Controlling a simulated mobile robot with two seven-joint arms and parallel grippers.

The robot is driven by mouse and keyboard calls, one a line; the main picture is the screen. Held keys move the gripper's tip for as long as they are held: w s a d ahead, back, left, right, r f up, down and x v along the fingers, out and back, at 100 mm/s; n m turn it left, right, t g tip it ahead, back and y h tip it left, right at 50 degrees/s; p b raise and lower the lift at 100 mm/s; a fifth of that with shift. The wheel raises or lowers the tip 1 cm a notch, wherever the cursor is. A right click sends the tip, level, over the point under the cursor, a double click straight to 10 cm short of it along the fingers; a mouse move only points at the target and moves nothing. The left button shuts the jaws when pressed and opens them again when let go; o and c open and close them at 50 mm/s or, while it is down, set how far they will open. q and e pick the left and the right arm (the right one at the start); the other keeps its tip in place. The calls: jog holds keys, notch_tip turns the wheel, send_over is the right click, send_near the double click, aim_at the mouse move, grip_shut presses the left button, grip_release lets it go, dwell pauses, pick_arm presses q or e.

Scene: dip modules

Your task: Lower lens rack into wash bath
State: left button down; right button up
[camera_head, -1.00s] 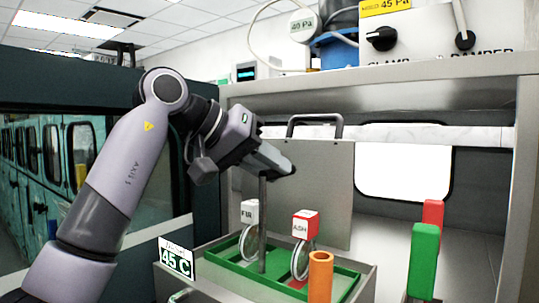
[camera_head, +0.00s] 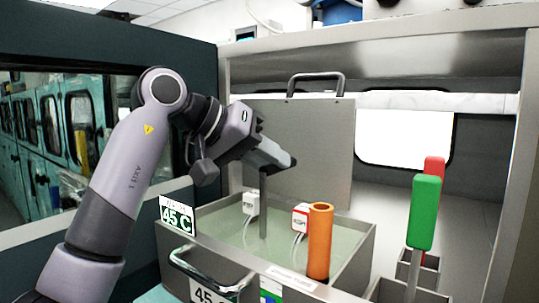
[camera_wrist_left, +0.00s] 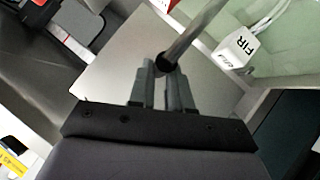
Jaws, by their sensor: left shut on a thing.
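My left gripper (camera_head: 278,160) is shut on the upright grey post (camera_head: 263,208) of the lens rack, above the wash bath (camera_head: 362,250). In the left wrist view the post (camera_wrist_left: 190,38) runs out from between my fingers (camera_wrist_left: 164,75). The bath is a metal tank with pale green liquid. The rack's base is not visible and its post goes down into the liquid. Two tag blocks, the white FIR tag (camera_head: 250,203) and the red-and-white ASH tag (camera_head: 301,217), stand above the surface. Their lenses are mostly hidden below. My right gripper is not in view.
An orange cylinder (camera_head: 319,242) stands at the bath's front right. A metal panel with a handle (camera_head: 315,130) stands behind the bath. Green (camera_head: 424,212) and red (camera_head: 434,166) handles stand at right in metal holders. A 45 C sign (camera_head: 177,217) is at left.

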pick_arm(q)
jog(key=shift+f+b, duration=0.7)
jog(key=shift+f, duration=0.4)
jog(key=c, duration=1)
grip_release()
jog(key=shift+f, duration=0.1)
jog(key=shift+f, duration=0.1)
jog(key=shift+r+p, duration=1.7)
jog(key=shift+r, duration=8.4)
